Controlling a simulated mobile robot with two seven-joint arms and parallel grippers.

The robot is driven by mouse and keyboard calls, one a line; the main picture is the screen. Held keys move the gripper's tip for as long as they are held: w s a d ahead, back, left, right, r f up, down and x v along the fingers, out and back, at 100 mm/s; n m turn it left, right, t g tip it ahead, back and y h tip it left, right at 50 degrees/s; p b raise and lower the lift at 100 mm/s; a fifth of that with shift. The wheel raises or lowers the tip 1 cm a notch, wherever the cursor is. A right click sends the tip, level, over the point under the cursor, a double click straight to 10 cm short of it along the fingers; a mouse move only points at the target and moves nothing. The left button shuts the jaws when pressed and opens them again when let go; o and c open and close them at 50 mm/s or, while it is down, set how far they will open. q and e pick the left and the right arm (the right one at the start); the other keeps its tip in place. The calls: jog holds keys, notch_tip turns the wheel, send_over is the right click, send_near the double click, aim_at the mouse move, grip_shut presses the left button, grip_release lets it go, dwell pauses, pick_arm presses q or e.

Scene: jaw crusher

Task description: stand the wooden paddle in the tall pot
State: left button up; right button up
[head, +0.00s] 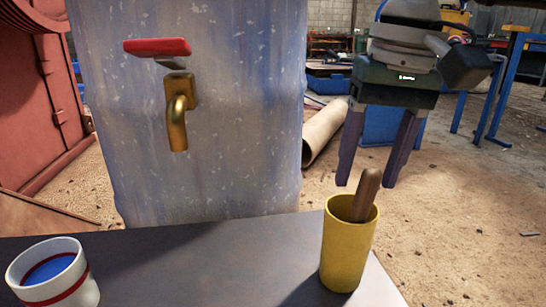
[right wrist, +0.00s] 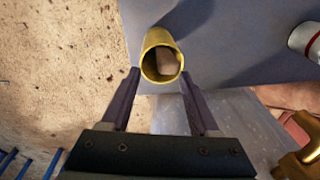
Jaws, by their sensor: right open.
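The tall yellow pot (head: 343,256) stands upright near the right end of the grey table. The wooden paddle (head: 367,194) is inside it, its rounded end sticking up above the rim and tilted slightly right. My right gripper (head: 368,184) is open and empty, fingers pointing down, above and behind the pot, apart from the paddle as far as I can tell. In the right wrist view, the pot's round mouth (right wrist: 150,50) lies between and beyond the fingertips, with the paddle's end (right wrist: 168,74) inside. The paddle's lower part is hidden in the pot. My left gripper is not in view.
A white cup (head: 78,292) with red bands and a blue inside stands on the table (head: 200,270) at the left. The table's middle is clear.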

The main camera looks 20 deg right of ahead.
notch_tip(320, 180, up, 10)
jog(key=s+p, duration=0.1)
jog(key=p, duration=0.4)
jog(key=shift+d, duration=0.15)
jog(key=shift+f, duration=0.1)
